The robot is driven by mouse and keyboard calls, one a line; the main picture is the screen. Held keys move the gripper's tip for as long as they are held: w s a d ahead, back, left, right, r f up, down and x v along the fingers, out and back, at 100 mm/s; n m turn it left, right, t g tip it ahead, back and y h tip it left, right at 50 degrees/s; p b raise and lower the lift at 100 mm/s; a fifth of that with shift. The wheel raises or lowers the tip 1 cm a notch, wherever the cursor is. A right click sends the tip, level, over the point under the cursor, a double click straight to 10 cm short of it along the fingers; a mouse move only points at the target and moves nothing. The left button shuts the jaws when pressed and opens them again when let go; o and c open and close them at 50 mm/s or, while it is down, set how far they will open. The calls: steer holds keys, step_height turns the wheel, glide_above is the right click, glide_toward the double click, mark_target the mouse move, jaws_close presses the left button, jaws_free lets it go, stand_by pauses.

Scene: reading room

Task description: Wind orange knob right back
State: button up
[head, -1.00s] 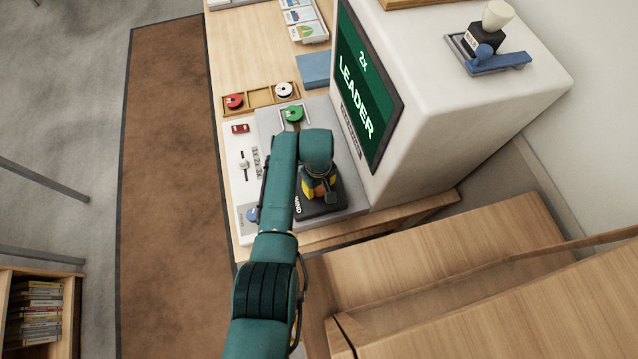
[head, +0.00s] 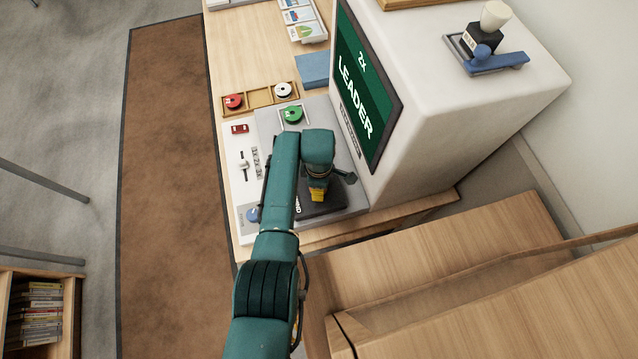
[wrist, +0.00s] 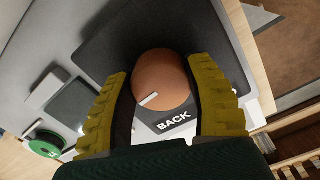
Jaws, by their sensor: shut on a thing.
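The orange knob (wrist: 160,78) is round, with a white index mark near its lower left edge in the wrist view. It sits on a dark plate lettered BACK (wrist: 175,122). My gripper (wrist: 164,85) is around the knob, a yellow ribbed finger pressed to each side. In the head view, my gripper (head: 317,194) points down over the black plate (head: 322,210) on the grey panel. The knob is hidden there by my wrist and fingers.
A screen (head: 369,90) reading "2x LEADER" stands close behind the arm. A green reel (head: 293,114) sits on the panel beyond it. A slider (head: 244,165) and a blue button (head: 252,214) lie to the left.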

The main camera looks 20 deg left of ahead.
steer(key=shift+f+n, duration=0.1)
steer(key=shift+n, duration=0.4)
steer(key=o, duration=1.2)
step_height(320, 180, up, 12)
